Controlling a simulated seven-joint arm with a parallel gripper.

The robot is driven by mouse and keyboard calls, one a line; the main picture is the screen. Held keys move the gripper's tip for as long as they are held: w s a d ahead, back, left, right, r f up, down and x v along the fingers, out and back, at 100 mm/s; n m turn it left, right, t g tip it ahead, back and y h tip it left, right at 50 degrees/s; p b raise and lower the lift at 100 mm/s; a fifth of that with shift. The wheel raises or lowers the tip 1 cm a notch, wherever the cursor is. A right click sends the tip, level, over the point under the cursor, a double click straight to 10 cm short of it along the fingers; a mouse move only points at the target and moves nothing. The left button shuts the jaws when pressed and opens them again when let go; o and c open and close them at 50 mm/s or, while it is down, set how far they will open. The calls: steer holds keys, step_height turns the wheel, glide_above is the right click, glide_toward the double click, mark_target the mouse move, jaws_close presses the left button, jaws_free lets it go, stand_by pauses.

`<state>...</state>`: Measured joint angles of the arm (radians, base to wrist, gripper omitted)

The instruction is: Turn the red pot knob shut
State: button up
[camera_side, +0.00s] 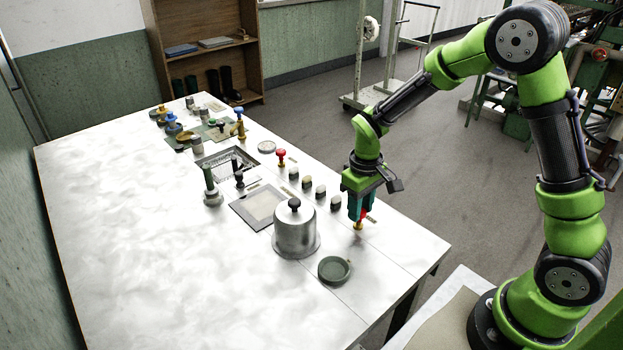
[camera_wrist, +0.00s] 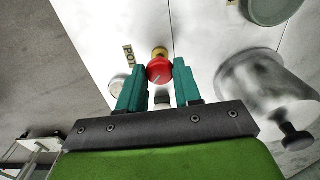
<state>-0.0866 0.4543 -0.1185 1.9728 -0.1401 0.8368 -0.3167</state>
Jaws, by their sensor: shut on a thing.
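The red pot knob (camera_wrist: 159,70) sits on a brass base (camera_wrist: 160,52) beside a label that seems to read POT (camera_wrist: 129,55). My gripper (camera_wrist: 158,82) has its two teal fingers on either side of the red knob, shut on it. In the side view my gripper (camera_side: 360,210) points straight down at the table's right edge. There the red knob (camera_side: 364,213) shows only partly between the fingers, with its brass base (camera_side: 358,226) below. A pale line marks the knob's top in the wrist view.
A lidded metal pot (camera_side: 295,232) stands left of my gripper, with a green dish (camera_side: 334,269) in front. Bare white tabletop (camera_side: 130,230) lies at left.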

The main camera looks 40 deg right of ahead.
steer(key=m, duration=0.4)
steer(key=shift+m, duration=2.6)
steer(key=shift+r, duration=0.1)
steer(key=o, duration=1)
steer(key=shift+o, duration=0.2)
step_height(320, 180, up, 17)
